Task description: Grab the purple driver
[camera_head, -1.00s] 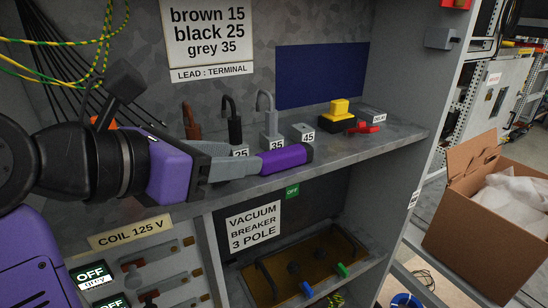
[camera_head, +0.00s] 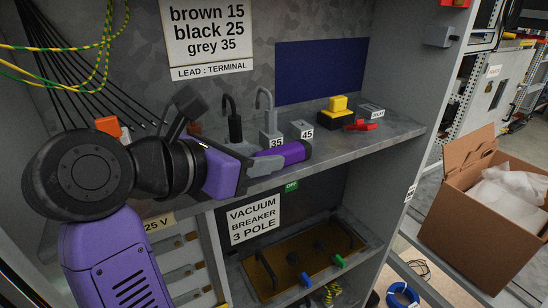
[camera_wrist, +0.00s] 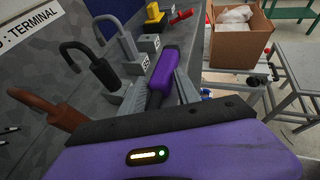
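The purple driver (camera_head: 287,154) lies on the cabinet shelf near its front edge, its purple handle pointing right. It also shows in the wrist view (camera_wrist: 162,70), with a dark shaft end toward my palm. My gripper (camera_head: 262,166) reaches in from the left, low over the shelf. In the wrist view my gripper (camera_wrist: 160,82) is open, with one grey finger on each side of the driver. A gap shows between the fingers and the driver. In the head view the driver's left end is hidden by my gripper.
Behind the driver stand grey blocks labelled 35 (camera_head: 271,130) and 45 (camera_head: 302,130), and a black hooked terminal (camera_head: 233,122). A yellow-and-black block (camera_head: 338,110) and a red piece (camera_head: 362,125) sit farther right. A cardboard box (camera_head: 475,220) stands outside the cabinet.

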